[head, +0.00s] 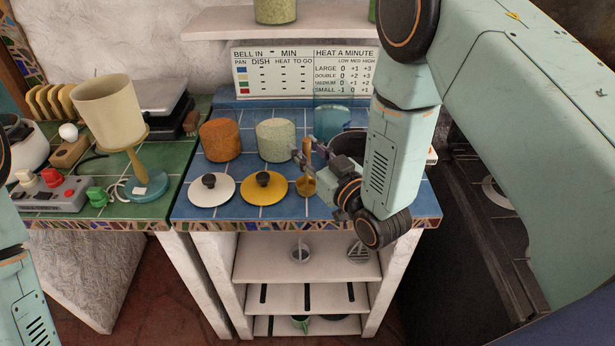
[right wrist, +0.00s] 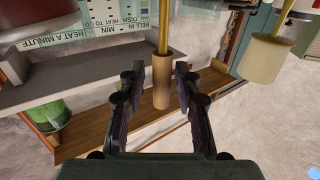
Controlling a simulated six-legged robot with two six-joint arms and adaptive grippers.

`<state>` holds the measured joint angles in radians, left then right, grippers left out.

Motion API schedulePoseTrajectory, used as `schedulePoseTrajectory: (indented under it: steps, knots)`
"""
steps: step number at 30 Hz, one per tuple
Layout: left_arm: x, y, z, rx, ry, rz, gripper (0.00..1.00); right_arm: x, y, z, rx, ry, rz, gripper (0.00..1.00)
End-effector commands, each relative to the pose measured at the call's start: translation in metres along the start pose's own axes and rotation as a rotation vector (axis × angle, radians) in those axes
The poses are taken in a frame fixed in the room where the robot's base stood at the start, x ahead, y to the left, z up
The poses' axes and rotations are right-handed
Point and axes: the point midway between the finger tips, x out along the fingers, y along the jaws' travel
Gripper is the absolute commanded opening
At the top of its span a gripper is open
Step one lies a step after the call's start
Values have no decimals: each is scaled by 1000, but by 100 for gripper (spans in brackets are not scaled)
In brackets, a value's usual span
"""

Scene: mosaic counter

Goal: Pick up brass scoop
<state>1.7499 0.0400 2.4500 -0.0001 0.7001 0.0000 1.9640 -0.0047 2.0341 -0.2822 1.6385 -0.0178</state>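The brass scoop (head: 306,185) is at the right front of the blue tiled counter, bowl down, with its wooden handle pointing up. In the right wrist view its wooden handle (right wrist: 161,85) and thin brass shaft show, while its bowl is out of frame. My right gripper (head: 312,152) is at the handle. In the right wrist view my right gripper (right wrist: 159,75) is open, with one finger on each side of the handle and a visible gap on both sides. My left gripper is not in view; only part of my left arm shows at the left edge.
An orange canister (head: 220,140), a pale green canister (head: 276,140), a white lid (head: 211,190) and a yellow lid (head: 264,188) stand left of the scoop. A blue container (head: 332,122) is close behind my right gripper. A sign (head: 305,72) is at the back.

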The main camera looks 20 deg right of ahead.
Motion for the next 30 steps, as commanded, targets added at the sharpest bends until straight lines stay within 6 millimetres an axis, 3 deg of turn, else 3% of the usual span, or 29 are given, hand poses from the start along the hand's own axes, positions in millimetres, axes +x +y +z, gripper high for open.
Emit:
schedulePoseTrajectory:
  steps: [10, 23, 30]
  knots:
    - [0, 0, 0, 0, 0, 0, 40, 0, 0, 0, 0, 0, 0, 0]
    - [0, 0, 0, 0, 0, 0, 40, 0, 0, 0, 0, 0, 0, 0]
    - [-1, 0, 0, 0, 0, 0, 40, 0, 0, -17, -1, 2, 0, 0]
